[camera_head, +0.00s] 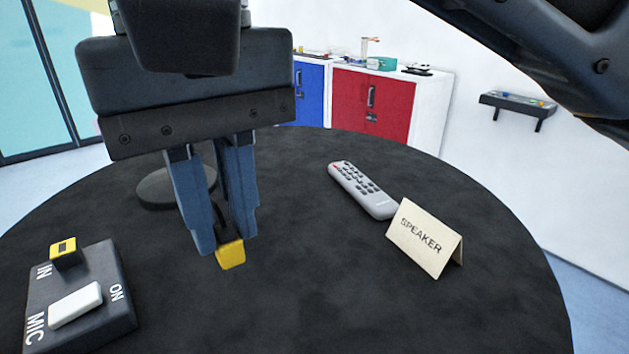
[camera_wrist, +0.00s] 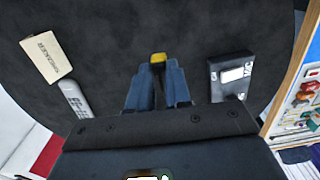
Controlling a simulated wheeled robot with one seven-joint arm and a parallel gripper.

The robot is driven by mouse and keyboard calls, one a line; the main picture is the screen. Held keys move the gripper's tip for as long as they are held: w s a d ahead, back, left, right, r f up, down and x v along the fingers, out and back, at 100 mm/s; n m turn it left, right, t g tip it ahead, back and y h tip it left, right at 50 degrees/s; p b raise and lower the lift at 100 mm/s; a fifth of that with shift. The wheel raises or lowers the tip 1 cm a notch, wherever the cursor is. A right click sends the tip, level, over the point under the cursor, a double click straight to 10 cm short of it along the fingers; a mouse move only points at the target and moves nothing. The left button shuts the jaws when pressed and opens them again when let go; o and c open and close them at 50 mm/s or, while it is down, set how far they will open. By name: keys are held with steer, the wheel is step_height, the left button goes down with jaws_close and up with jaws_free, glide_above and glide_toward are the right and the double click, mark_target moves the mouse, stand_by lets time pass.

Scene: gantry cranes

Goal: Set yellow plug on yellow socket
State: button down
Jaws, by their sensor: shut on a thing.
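My gripper (camera_head: 222,247) is shut on the yellow plug (camera_head: 231,255), which sticks out below the fingertips over the middle of the table. The plug also shows between the fingertips in the wrist view (camera_wrist: 158,58). The yellow socket (camera_head: 67,253) is a small block with a dark slot, on the dark MIC box (camera_head: 115,270) at the lower left, beside the letters IN. The plug is to the right of the socket and apart from it. In the wrist view the box (camera_wrist: 236,92) is right of my gripper.
A grey remote (camera_head: 362,190) and a folded SPEAKER card (camera_head: 424,238) stand on the right of the round black table (camera_head: 400,310). A dark round base (camera_head: 160,190) is behind my gripper. The tabletop between plug and box is clear. Red and blue cabinets (camera_head: 370,105) stand behind.

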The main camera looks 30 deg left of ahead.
steer(key=shift+s+a+f, duration=0.15)
steer(key=shift+s+a, duration=0.8)
steer(key=shift+a, duration=2.55)
steer(key=shift+s+a+f, duration=0.1)
steer(key=shift+s+a, duration=0.85)
steer(key=shift+a, duration=2.55)
steer(key=shift+s+a+f, duration=0.15)
steer(key=shift+s+a, duration=0.8)
steer(key=shift+a, duration=2.7)
steer(key=shift+s+a+f, duration=0.25)
steer(key=shift+a+f, duration=0.05)
steer(key=shift+a, duration=0.3)
steer(key=shift+f, duration=0.1)
